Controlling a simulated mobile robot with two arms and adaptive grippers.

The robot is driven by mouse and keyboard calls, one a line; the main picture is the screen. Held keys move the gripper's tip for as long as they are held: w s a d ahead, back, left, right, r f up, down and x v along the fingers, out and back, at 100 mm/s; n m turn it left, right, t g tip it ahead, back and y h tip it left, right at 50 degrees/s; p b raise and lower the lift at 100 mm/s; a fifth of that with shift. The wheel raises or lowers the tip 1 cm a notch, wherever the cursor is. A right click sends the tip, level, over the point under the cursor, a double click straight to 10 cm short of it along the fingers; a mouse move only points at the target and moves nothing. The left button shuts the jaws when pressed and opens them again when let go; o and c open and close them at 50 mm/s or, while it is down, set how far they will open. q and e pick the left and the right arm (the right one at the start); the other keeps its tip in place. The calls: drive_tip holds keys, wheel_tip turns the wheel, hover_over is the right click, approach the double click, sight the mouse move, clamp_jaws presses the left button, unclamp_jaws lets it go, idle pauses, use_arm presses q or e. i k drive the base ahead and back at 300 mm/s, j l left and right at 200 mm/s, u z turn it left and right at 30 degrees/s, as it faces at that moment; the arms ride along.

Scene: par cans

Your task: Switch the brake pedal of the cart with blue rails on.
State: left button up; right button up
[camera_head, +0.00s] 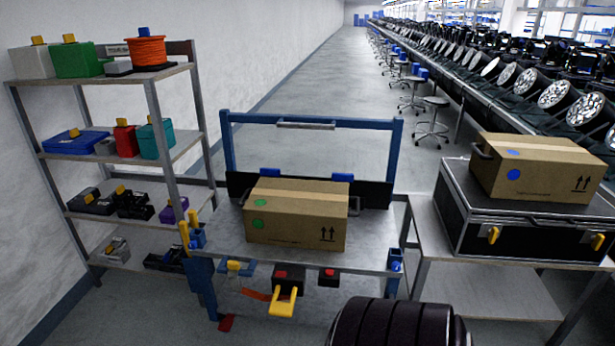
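The cart with blue rails (225,142) stands in the middle of the view, with a grey top (222,228). A small red flat piece (227,323) sits low near the floor at the cart's front left, beside a blue leg part (203,285). A black housing with a red top and a yellow lever (283,302) hangs under the front edge. I cannot tell which of these is the brake pedal, or whether it is on. Neither of my grippers is in view.
A cardboard box (297,215) lies on the cart. A grey shelf (165,130) with bins and tools stands at the left. At the right, a table (438,245) bears a black case (490,237) with another box (535,165). A black ribbed shape (395,322) fills the bottom foreground.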

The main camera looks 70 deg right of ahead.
sight(226, 324)
drive_tip(key=z, duration=0.5)
drive_tip(key=l+z, duration=0.15)
drive_tip(key=z, duration=0.35)
drive_tip(key=l+z, duration=0.1)
drive_tip(key=z, duration=0.4)
